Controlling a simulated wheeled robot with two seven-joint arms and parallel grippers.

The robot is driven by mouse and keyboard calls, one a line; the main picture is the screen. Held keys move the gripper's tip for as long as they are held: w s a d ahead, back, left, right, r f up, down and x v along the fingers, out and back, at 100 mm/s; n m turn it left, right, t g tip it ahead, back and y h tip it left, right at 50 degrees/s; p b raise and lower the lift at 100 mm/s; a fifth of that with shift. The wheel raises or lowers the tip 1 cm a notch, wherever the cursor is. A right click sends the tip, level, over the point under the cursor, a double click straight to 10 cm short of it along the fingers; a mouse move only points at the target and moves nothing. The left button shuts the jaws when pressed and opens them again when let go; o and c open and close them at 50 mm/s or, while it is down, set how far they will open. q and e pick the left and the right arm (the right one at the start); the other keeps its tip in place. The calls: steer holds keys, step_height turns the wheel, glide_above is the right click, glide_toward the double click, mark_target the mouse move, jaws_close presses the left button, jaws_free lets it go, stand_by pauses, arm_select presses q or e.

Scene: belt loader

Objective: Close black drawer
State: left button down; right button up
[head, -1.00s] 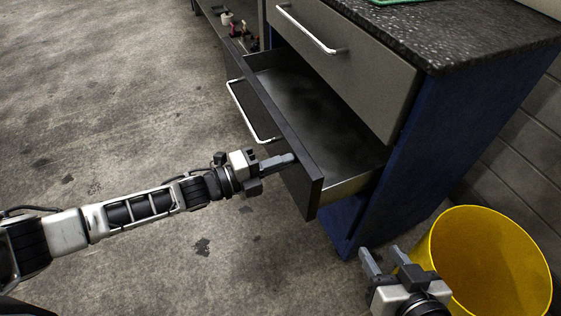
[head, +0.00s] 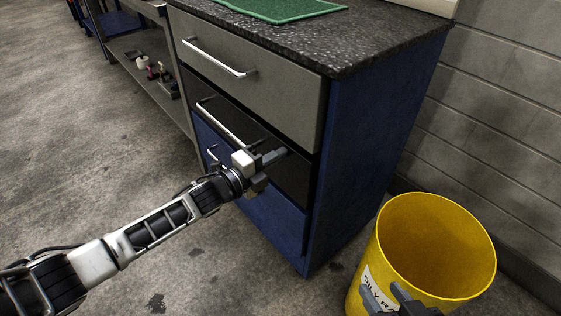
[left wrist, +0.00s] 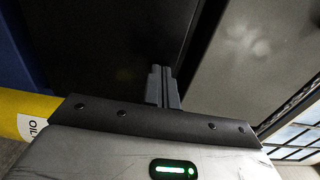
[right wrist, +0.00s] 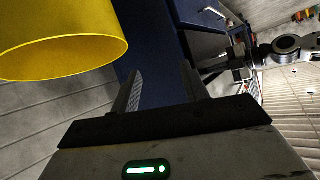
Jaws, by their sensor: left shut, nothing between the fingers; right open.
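The black drawer (head: 292,181) is the middle front of the cabinet, below a grey drawer (head: 265,85). Its front looks flush or nearly flush with the cabinet, and its inside no longer shows. Its silver handle (head: 222,123) is on the front's left part. My left gripper (head: 275,156) is shut and empty, with its fingertips at the right part of the black front. In the left wrist view, the shut fingers (left wrist: 163,86) point at the dark front (left wrist: 100,45); I cannot tell whether they touch. My right gripper (head: 385,296) is open and empty, near the yellow bin.
A yellow bin (head: 385,240) stands on the floor right of the blue cabinet side (head: 365,150). A green mat (head: 280,8) lies on the dark countertop (head: 350,40). Left of the cabinet is a shelf (head: 165,98) with small items. The floor at left is clear.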

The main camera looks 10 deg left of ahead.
arm_select(q)
steer(key=shift+w+d+r, duration=0.2)
steer(key=shift+d+r, duration=0.05)
steer(key=shift+r, duration=0.05)
arm_select(e)
steer(key=shift+r, duration=0.1)
arm_select(q)
steer(key=p+v, duration=0.2)
steer(key=v, duration=1.2)
steer(key=shift+s+a+f, duration=0.2)
steer(key=shift+a+f, duration=0.05)
arm_select(e)
steer(key=shift+s+d+r, duration=0.1)
steer(key=shift+s+r, duration=0.1)
steer(key=shift+r, duration=0.4)
steer(key=shift+s+r, duration=0.15)
steer(key=shift+r, duration=0.45)
arm_select(q)
steer(key=shift+d, duration=0.1)
arm_select(e)
steer(key=shift+r, duration=0.1)
